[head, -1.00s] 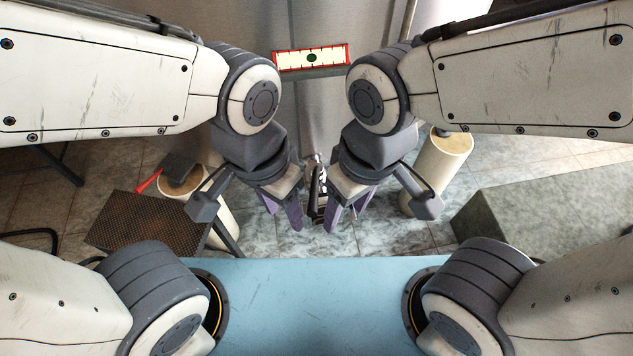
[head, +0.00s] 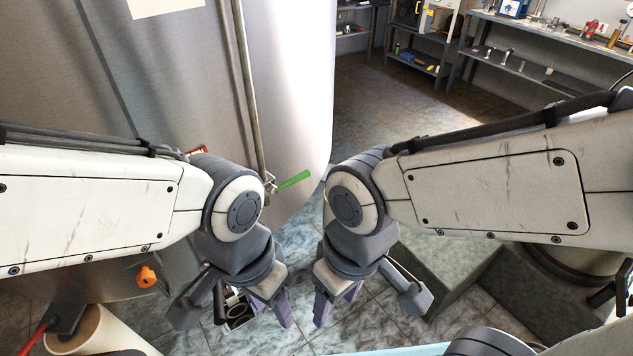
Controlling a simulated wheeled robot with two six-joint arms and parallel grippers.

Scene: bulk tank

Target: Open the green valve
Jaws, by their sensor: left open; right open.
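The green valve handle (head: 294,180) is a flat green lever at the lower end of a vertical pipe (head: 247,100) on the steel tank. It points to the right and slightly up. It shows between my two arms, beyond them. My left gripper (head: 279,318) is open and empty, pointing down, below the lever in the picture. My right gripper (head: 334,302) is open and empty, pointing down, to the right of the left one. Neither gripper touches the valve.
The large steel tank (head: 170,80) fills the upper left. An orange knob (head: 146,277) sits low on it. A grey block (head: 440,265) stands at the right. Shelves (head: 530,50) with tools line the back right. Tiled floor (head: 390,120) is clear between tank and shelves.

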